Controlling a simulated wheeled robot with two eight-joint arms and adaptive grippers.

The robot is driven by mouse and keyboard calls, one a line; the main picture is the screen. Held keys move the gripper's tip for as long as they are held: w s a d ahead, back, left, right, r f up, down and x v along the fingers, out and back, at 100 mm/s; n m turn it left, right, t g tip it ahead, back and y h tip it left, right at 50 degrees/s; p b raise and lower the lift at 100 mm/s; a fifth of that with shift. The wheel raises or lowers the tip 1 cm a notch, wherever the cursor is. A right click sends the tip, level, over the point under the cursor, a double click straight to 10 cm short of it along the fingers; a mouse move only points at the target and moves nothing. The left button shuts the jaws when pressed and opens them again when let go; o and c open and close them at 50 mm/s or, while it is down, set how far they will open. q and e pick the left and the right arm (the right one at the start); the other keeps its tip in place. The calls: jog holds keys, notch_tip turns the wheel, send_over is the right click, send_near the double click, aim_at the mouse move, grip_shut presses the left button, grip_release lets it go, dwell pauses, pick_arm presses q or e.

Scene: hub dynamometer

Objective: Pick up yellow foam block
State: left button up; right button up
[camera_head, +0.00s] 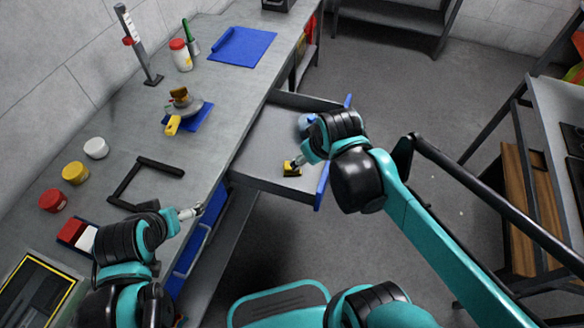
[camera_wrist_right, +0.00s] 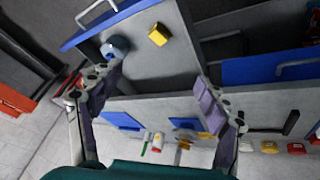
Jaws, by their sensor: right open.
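The yellow foam block (camera_head: 291,169) lies in the open grey drawer (camera_head: 262,165).
A blue-grey round object (camera_wrist_right: 115,47) lies in the drawer beside the block; my right arm partly hides it in the head view. The drawer has raised walls and a blue front (camera_head: 321,187). The bench (camera_head: 225,95) behind holds jars, a blue mat (camera_head: 243,46) and a black frame (camera_head: 146,183).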

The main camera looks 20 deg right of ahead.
jog(key=w+f+n+g, duration=0.2)
jog(key=w+f+n, duration=0.2)
jog(key=w, duration=0.4)
jog(key=n+g+h, duration=0.1)
jog(key=n+g, duration=0.2)
jog(key=n, duration=0.4)
send_over(290, 165)
jog(key=f, duration=1.8)
jog(key=shift+s+a+f, duration=0.15)
jog(key=shift+a+f, duration=0.05)
jog(key=shift+n+g, duration=0.3)
jog(key=shift+n, duration=0.1)
jog(key=f+b, duration=0.1)
jog(key=f, duration=0.4)
jog(key=shift+d, duration=0.2)
jog(key=f+b, duration=0.1)
jog(key=f, duration=0.2)
jog(key=f+b, duration=0.1)
jog(key=f, duration=0.1)
jog(key=shift+d+b, duration=0.35)
jog(key=shift+d, duration=0.05)
jog(key=shift+r, duration=0.15)
jog(key=c, duration=1.4)
jog(key=shift+o, duration=0.2)
notch_tip(290, 165, up, 10)
jog(key=p, duration=0.4)
